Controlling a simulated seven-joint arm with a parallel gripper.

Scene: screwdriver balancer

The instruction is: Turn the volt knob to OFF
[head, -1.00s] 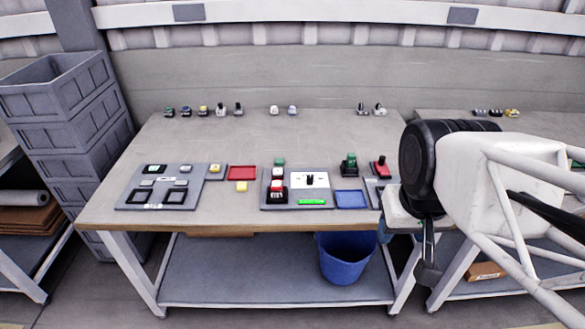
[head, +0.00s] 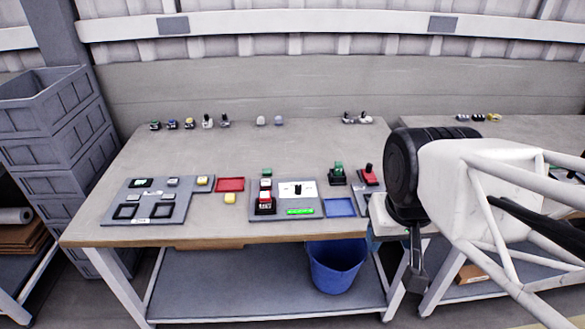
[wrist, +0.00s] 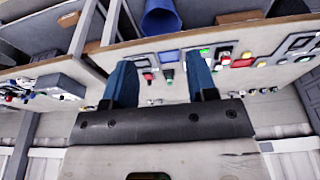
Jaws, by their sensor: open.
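The likely volt knob (head: 297,189) is a small black knob on a white plate. The plate is on the grey middle panel (head: 283,213) on the table, above a lit green strip (head: 300,211). Its setting and labels are too small to read. My gripper (wrist: 161,75) shows in the wrist view as two blue fingers, well apart with nothing between them. In the head view my arm's end hangs at the table's right front corner, right of the panel and away from the knob. In the wrist view the panel lies beyond the right finger, small and partly hidden.
A blue tray (head: 339,207), a green-topped device (head: 338,173) and a red one (head: 368,176) stand between panel and arm. A second panel (head: 150,211) and a red tray (head: 230,185) lie left. A blue bin (head: 336,265) is below.

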